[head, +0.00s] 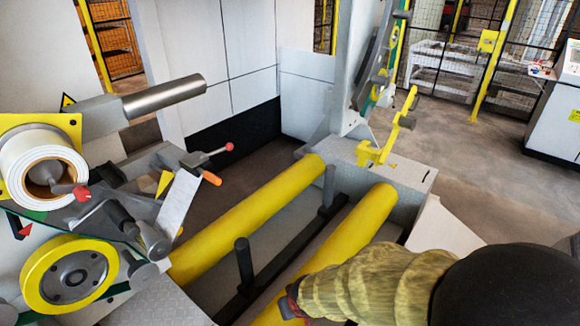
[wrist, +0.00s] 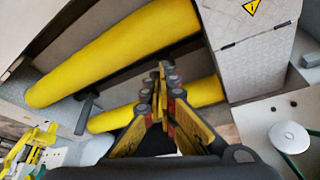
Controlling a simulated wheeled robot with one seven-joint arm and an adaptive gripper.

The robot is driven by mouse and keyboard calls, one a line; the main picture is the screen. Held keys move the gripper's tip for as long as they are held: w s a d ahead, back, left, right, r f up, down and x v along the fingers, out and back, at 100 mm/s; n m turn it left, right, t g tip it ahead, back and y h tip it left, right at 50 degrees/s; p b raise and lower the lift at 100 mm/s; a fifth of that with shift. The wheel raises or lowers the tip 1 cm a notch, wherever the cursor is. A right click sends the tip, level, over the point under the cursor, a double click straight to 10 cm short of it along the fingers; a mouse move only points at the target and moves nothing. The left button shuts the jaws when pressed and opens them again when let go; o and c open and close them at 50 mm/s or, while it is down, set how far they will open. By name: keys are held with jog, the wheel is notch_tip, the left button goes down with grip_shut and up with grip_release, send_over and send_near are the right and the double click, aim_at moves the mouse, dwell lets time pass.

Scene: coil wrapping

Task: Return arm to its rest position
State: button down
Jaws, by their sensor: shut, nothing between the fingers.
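My gripper (wrist: 164,68) shows in the wrist view with its yellow and black fingers brought together at the tips and nothing between them. It points toward the machine's bed, in front of the lower of two thick yellow rollers (wrist: 207,91). In the head view my arm, in a wrinkled yellowish sleeve, reaches in from the lower right. It covers part of the nearer yellow roller (head: 352,238). Only a small dark and red end shows there, so the fingers cannot be made out in that view.
A wrapping head with a white tape roll (head: 68,160) and a yellow-rimmed wheel (head: 66,274) stands at left. A steel bar (head: 165,97) juts out above it. Black posts (head: 244,262) rise between the rollers. A grey column and a yellow bracket (head: 388,140) stand behind. Open floor (head: 480,180) lies at right.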

jog(key=s+d+r+m, duration=0.1)
jog(key=s+d+r, duration=0.3)
jog(key=d+r, duration=0.2)
jog(key=s+d+r+m+t+h, duration=0.1)
jog(key=s+d+r, duration=0.4)
jog(key=r, duration=0.6)
jog(key=s+d+r+m, duration=0.2)
jog(key=s+d+r, duration=0.3)
jog(key=d+r, duration=0.3)
jog(key=shift+s+r+m+h, duration=0.25)
jog(key=shift+r+m+h, duration=0.15)
jog(key=shift+r, duration=0.2)
